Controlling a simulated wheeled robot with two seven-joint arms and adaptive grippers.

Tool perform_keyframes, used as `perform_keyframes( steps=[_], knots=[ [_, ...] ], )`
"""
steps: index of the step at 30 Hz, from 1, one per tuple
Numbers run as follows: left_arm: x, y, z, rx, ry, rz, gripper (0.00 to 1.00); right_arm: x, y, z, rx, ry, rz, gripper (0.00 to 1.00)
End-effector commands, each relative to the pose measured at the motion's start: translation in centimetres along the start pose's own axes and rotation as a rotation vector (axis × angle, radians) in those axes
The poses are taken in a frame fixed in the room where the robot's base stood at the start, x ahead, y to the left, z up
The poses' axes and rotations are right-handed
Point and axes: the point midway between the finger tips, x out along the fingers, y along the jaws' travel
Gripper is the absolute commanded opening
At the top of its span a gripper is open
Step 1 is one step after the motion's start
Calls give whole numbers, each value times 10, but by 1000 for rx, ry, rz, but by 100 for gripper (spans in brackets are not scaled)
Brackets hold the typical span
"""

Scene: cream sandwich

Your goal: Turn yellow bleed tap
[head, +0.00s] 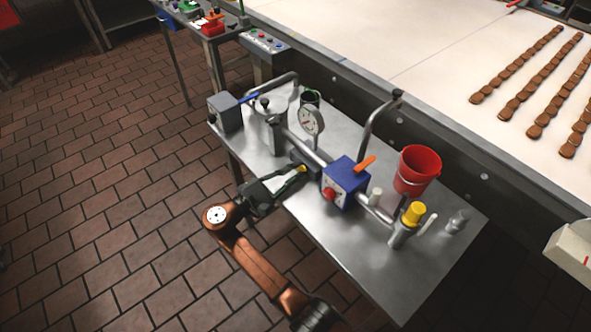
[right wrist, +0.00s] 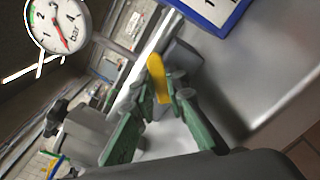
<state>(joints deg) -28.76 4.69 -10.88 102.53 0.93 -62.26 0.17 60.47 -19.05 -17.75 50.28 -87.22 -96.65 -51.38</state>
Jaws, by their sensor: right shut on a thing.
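In the right wrist view the yellow lever (right wrist: 157,78) stands between the green fingers. My right gripper (head: 292,178) reaches in from the front left and is shut on the lever; its fingers hide part of it. In the right wrist view the gripper (right wrist: 163,98) shows its two green fingers either side of the lever's lower part. My left gripper is not in view.
A white gauge (head: 312,121) stands close behind. Nearby on the steel table (head: 330,232) are a blue box with an orange lever (head: 346,182), a yellow-capped fitting (head: 413,213), a red bucket (head: 418,170) and a blue-handled valve (head: 247,98). A conveyor with biscuits runs behind.

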Motion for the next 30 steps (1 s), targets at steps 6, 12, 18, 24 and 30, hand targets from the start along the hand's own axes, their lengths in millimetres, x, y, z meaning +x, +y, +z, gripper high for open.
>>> perform_keyframes(
  steps=[6,12,18,24,30],
  knots=[
    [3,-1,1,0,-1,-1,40,0,-2,0,52,0,-2,0],
    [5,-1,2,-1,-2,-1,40,0,-2,0,64,0,-2,0],
    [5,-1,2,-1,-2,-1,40,0,-3,0,64,0,-2,0],
    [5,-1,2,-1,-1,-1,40,0,-2,0,63,0,-2,21],
    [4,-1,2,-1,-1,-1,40,0,-2,0,64,0,-1,30]
  ],
)
